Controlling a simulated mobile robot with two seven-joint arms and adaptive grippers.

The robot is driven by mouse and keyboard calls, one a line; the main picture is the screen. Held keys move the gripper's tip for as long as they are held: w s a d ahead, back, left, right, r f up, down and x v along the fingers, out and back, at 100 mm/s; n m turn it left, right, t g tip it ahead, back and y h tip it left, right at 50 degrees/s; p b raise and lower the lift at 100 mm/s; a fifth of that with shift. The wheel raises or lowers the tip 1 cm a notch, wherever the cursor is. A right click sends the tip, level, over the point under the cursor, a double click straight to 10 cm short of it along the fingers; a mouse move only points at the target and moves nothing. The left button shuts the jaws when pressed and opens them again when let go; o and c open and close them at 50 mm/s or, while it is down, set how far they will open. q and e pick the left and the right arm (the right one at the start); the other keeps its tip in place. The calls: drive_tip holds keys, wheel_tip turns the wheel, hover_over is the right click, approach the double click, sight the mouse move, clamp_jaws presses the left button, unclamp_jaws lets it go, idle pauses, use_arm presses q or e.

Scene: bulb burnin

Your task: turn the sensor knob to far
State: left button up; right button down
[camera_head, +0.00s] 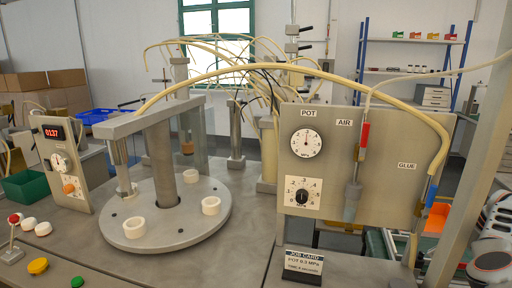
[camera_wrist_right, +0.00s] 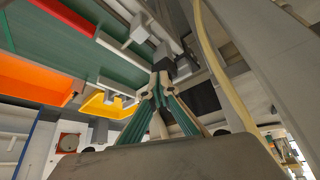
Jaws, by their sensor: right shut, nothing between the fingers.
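No knob in view carries a readable "sensor" label. An orange knob (camera_head: 69,188) sits below a dial on the left grey panel (camera_head: 78,199), under a red display reading 0137. A black knob (camera_head: 302,197) sits on a scaled plate below the POT gauge (camera_head: 306,143); its scale is too small to read surely. My right gripper (camera_wrist_right: 160,86) is shut and empty in the wrist view, its teal-padded fingers meeting at the tips. My left gripper is not in view.
A round turntable (camera_head: 164,238) with white rings stands at centre left. A job card (camera_head: 303,263) stands in front of the POT panel (camera_head: 394,190). Yellow (camera_head: 38,266) and green (camera_head: 77,282) buttons are at front left. Orange (camera_wrist_right: 40,78) and yellow (camera_wrist_right: 106,104) bins show near my right gripper.

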drive_tip(key=shift+w+a, duration=0.15)
drive_tip(key=shift+a, duration=0.3)
idle(0.6)
drive_tip(key=shift+s+a, duration=0.25)
drive_tip(key=shift+s, duration=0.15)
drive_tip(key=shift+s+a+f, duration=0.1)
drive_tip(key=shift+s+a, duration=0.15)
drive_tip(key=shift+a, duration=0.1)
idle(0.5)
drive_tip(key=shift+s+d, duration=0.1)
drive_tip(key=shift+s, duration=0.1)
